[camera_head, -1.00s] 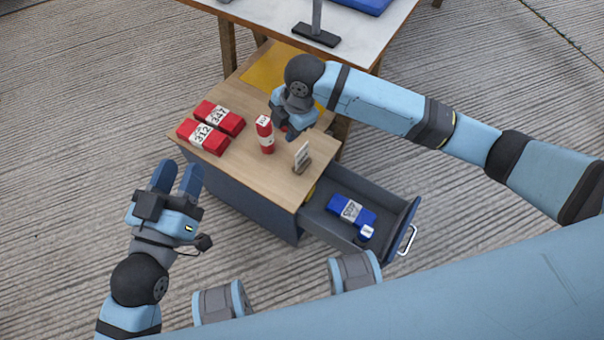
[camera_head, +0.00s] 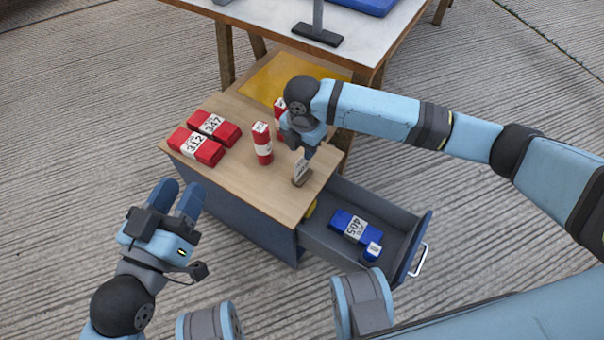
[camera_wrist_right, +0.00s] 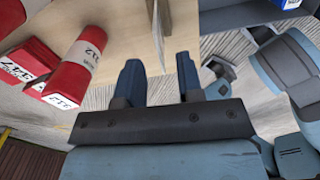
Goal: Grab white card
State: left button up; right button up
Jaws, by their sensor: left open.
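The white card (camera_head: 302,168) stands upright in a small holder (camera_head: 301,179) near the front right corner of the wooden cabinet top (camera_head: 245,178). My right gripper (camera_head: 304,148) is just above and behind the card, partly covering it. In the right wrist view, the right gripper's fingers (camera_wrist_right: 159,82) are apart with nothing clamped between them. What looks like the card (camera_wrist_right: 158,28) shows edge-on ahead of the gap. My left gripper (camera_head: 178,198) is open and empty, left of the cabinet.
Red boxes (camera_head: 196,146) lie on the cabinet's left. An upright red box (camera_head: 262,144) stands near my right gripper. The open drawer (camera_head: 400,240) holds a blue box (camera_head: 347,224) and a small blue item (camera_head: 372,252). A white table (camera_head: 270,22) stands behind.

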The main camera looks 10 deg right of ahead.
aim_at(302, 157)
notch_tip(302, 157, down, 5)
jog(key=b, duration=0.2)
jog(key=shift+s+a+f+b, duration=0.1)
jog(key=shift+a+b, duration=0.05)
jog(key=shift+b, duration=0.25)
pick_arm(q)
notch_tip(302, 157, down, 5)
jog(key=shift+d+r+g, duration=0.15)
jog(key=shift+r+g, duration=0.05)
jog(key=shift+g, duration=0.8)
pick_arm(e)
grip_shut()
